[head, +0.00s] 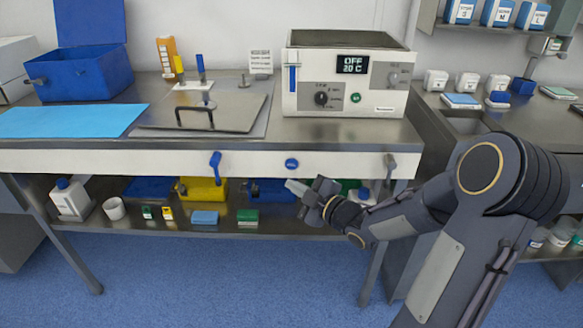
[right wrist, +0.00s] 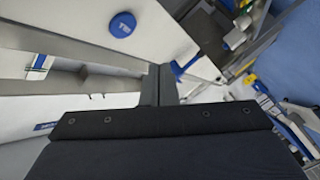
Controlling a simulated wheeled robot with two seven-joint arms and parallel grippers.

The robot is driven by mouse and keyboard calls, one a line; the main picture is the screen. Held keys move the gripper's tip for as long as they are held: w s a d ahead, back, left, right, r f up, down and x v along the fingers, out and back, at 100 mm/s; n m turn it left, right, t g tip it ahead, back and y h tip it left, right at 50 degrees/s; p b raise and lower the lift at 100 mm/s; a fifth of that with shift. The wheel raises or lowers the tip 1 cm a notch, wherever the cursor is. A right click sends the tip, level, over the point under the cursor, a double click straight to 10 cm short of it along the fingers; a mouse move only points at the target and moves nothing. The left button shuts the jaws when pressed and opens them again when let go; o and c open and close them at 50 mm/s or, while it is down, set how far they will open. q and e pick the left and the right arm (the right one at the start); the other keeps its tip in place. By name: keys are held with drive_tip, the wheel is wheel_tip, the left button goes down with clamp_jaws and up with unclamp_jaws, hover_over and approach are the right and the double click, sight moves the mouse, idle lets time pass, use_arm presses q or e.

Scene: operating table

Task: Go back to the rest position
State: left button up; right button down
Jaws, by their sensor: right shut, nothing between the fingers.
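My right gripper (head: 297,188) is in front of the workbench, just below its white front panel (head: 120,162). Its arm comes in from the right in the head view. In the right wrist view the two dark fingers (right wrist: 159,84) are together with nothing between them. The gripper is empty. A round blue knob (right wrist: 122,24) on the white panel shows close by in the right wrist view, and the same knob (head: 291,164) is just above the gripper in the head view. My left gripper is not in view.
A white water bath (head: 345,75) reading OFF and 20 C stands on the bench, beside a metal plate (head: 190,115) and a blue box (head: 82,75). Blue handles stick out of the panel. The lower shelf (head: 150,225) holds several containers. Blue floor (head: 200,285) in front is clear.

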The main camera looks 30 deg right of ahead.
drive_tip(key=shift+s, duration=0.1)
idle(0.5)
drive_tip(key=s+a+m+g, duration=0.4)
drive_tip(key=s+m, duration=0.1)
drive_tip(key=s, duration=0.4)
drive_tip(key=s+a+m+g, duration=0.3)
drive_tip(key=s+a+m, duration=0.1)
drive_tip(key=s, duration=0.5)
drive_tip(key=s+a+m+g, duration=0.4)
drive_tip(key=s+m, duration=0.1)
drive_tip(key=s, duration=0.3)
wheel_tip(320, 180, up, 16)
drive_tip(key=p, duration=1.7)
drive_tip(key=shift+s+d, duration=0.2)
drive_tip(key=shift+s, duration=0.1)
